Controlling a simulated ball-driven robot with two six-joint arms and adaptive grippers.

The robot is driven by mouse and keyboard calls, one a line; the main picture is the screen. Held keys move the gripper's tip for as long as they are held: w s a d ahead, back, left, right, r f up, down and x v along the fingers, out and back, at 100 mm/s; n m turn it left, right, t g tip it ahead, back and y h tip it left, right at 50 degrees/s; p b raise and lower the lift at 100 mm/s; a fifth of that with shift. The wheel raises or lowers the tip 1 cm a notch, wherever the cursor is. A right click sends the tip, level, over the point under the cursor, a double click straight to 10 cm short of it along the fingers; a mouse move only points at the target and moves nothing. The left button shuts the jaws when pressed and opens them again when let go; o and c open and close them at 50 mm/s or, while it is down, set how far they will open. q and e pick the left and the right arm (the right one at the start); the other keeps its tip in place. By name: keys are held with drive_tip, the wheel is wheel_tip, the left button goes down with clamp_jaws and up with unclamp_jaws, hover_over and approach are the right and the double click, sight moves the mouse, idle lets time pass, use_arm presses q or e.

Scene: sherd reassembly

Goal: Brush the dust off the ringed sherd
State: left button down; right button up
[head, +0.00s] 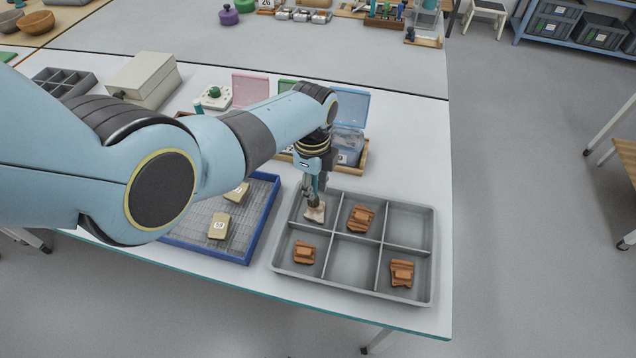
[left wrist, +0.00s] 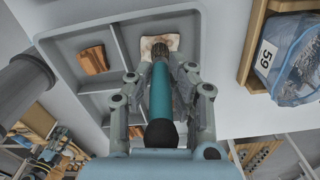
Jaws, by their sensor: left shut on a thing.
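The grey compartment tray (head: 352,262) lies near the table's front right. A pale, whitish sherd (head: 315,214) lies in its back left compartment; in the left wrist view (left wrist: 174,44) it shows reddish patches. I make out no ring on any sherd. My left gripper (head: 314,194) is shut on a brush with a teal handle (left wrist: 160,92). The brush points down and its dark bristles (left wrist: 160,50) are over the pale sherd; whether they touch cannot be told. Three orange-brown sherds lie in other compartments: back middle (head: 360,219), front left (head: 304,253), front right (head: 402,272). My right gripper is not in view.
A blue-rimmed mesh rack (head: 262,220) with tan numbered pieces (head: 219,227) stands left of the tray. Behind the tray, a bag of pieces (head: 348,143) sits in a wooden holder. A cream box (head: 144,80) stands at the back left. Two tray compartments are empty.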

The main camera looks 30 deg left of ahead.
use_arm(q)
drive_tip(key=shift+w+d, duration=0.1)
drive_tip(key=shift+d, duration=0.3)
drive_tip(key=shift+w+d, duration=0.1)
drive_tip(key=shift+d, duration=0.25)
drive_tip(key=shift+s+a, duration=0.25)
drive_tip(key=shift+a, duration=0.65)
drive_tip(key=shift+w+d, duration=0.25)
drive_tip(key=shift+d, duration=0.65)
drive_tip(key=shift+s+a+p, duration=0.2)
drive_tip(key=shift+a+p, duration=0.1)
drive_tip(key=shift+a, duration=0.6)
drive_tip(key=shift+w+d+b, duration=0.15)
drive_tip(key=shift+d+b, duration=0.15)
drive_tip(key=shift+d, duration=0.65)
drive_tip(key=shift+a+r+p, duration=0.1)
drive_tip(key=shift+a+p, duration=0.4)
drive_tip(key=shift+a, duration=0.45)
drive_tip(key=shift+d+b, duration=0.3)
drive_tip(key=shift+d, duration=0.65)
